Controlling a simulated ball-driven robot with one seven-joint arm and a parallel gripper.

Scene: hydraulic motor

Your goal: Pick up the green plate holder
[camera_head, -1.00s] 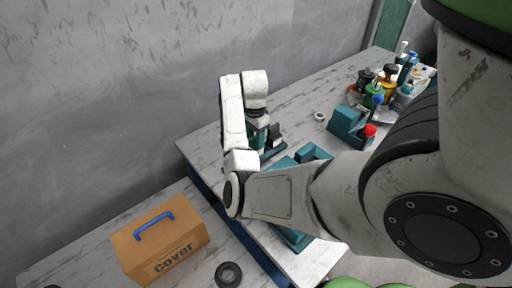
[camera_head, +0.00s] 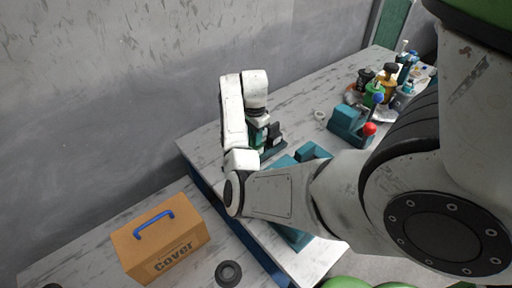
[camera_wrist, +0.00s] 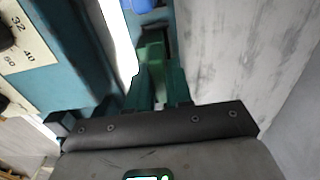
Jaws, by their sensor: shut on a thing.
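My gripper (camera_head: 268,138) is low over the table, beside a teal fixture, with my arm folded above it. In the wrist view my gripper (camera_wrist: 158,88) points down along the side of a teal block. Its fingers are shut on a green piece (camera_wrist: 153,62), which looks like the green plate holder. Only part of this piece shows between the fingers. In the head view it is mostly hidden by my wrist and cannot be told clearly from the teal parts around it.
An orange box marked "Cover" with a blue handle (camera_head: 155,226) stands at the lower left near a dark ring (camera_head: 228,273). A teal block with a red knob (camera_head: 369,129) and several bottles stand at the right. A small white ring (camera_head: 319,115) lies on the table.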

